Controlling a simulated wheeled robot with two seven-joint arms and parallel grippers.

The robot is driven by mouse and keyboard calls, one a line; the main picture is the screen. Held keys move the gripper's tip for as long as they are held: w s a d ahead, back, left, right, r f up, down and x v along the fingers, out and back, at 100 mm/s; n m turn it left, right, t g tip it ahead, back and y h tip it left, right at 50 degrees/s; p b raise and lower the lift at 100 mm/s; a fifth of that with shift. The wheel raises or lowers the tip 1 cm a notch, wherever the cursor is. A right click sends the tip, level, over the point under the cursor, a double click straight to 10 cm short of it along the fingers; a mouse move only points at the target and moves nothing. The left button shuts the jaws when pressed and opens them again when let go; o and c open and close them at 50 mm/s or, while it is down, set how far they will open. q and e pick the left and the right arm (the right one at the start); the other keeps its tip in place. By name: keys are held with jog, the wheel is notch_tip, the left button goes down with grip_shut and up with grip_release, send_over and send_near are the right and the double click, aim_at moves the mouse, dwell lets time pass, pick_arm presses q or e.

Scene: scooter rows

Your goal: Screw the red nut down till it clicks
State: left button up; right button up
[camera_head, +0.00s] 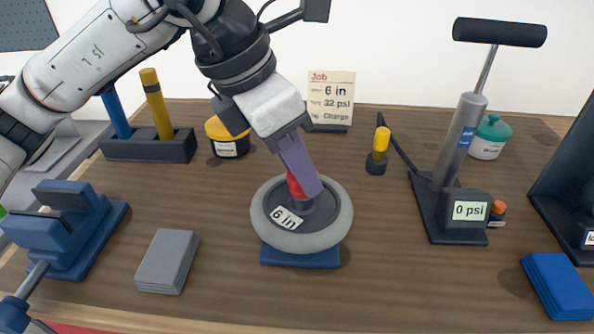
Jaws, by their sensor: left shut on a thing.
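The red nut (293,186) sits at the hub of a grey wheel (335,228) marked "6 in". My left gripper (301,188) reaches down over the hub at a tilt, and its purple-grey fingers are shut on the red nut. The fingers cover much of the nut and part of the hub, so how deep the nut sits cannot be told. The wheel lies flat on a blue stand (300,257). My right gripper is not in view.
A blue vise (62,228) and grey block (167,262) lie left. A pump (455,180) reading "0 psi" and a blue block (558,287) stand right. A yellow-topped tool (379,150), yellow-lidded jar (228,140) and job card (331,98) are behind. The front middle is clear.

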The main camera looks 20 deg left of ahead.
pick_arm(q)
jog(key=m, duration=0.2)
jog(key=m+g+h, duration=0.1)
jog(key=m, duration=0.2)
jog(key=shift+s+d+m+g, duration=0.1)
jog(key=shift+d+m+g, duration=0.2)
jog(key=shift+g, duration=0.1)
jog(key=m+g, duration=0.1)
jog(key=m, duration=0.1)
jog(key=m+g+p, duration=0.1)
jog(key=m, duration=0.2)
jog(key=shift+d+h, duration=0.1)
jog(key=shift+h, duration=0.2)
jog(key=shift+f+m+g, duration=0.1)
jog(key=shift+m+g, duration=0.3)
jog(key=shift+m, duration=0.6)
jog(key=o, duration=0.9)
jog(key=shift+s, duration=0.1)
jog(key=shift+o, duration=1.1)
jog(key=shift+d, duration=0.1)
jog(key=shift+a, duration=0.2)
